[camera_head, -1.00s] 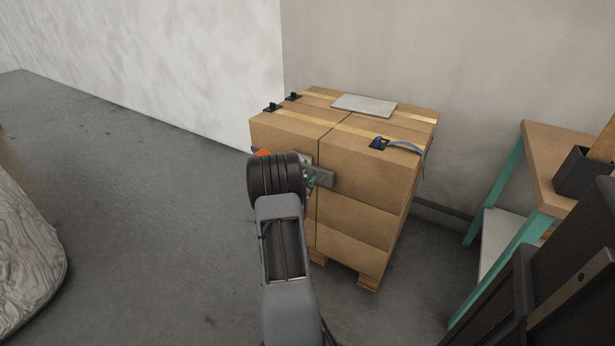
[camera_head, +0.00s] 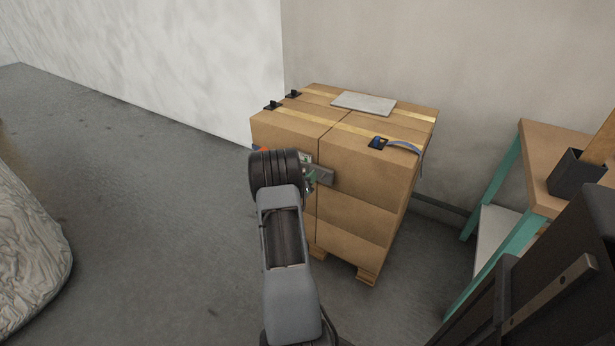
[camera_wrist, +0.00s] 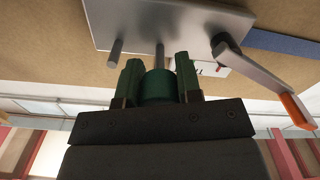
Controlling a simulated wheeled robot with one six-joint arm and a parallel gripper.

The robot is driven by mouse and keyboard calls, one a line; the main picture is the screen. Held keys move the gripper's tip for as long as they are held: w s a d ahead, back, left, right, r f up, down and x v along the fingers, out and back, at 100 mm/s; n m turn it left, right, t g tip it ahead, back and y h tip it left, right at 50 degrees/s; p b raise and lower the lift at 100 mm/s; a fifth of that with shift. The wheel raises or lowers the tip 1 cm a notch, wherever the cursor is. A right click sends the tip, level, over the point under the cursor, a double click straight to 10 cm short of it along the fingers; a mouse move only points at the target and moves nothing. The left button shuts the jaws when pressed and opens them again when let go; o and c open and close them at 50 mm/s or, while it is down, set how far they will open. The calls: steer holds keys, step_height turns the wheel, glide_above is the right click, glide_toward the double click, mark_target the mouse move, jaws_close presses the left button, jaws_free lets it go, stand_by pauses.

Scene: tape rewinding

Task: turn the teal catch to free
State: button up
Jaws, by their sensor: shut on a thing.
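The teal catch (camera_wrist: 157,87) is a short dark green-teal cylinder on a metal pin, seen in the wrist view below a grey metal plate (camera_wrist: 150,20). My gripper (camera_wrist: 159,80) has one green finger on each side of the catch and is shut on it. I cannot read the catch's turned position.
A crank lever (camera_wrist: 250,70) with an orange grip (camera_wrist: 297,110) sits beside the catch. A second bare pin (camera_wrist: 115,53) stands on the plate's other side. The carton stack (camera_head: 360,205) stands on a pallet by the wall.

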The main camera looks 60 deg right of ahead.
stand_by(0.4)
steer(key=o, duration=0.9)
steer(key=shift+o, duration=0.2)
steer(key=shift+f, duration=0.1)
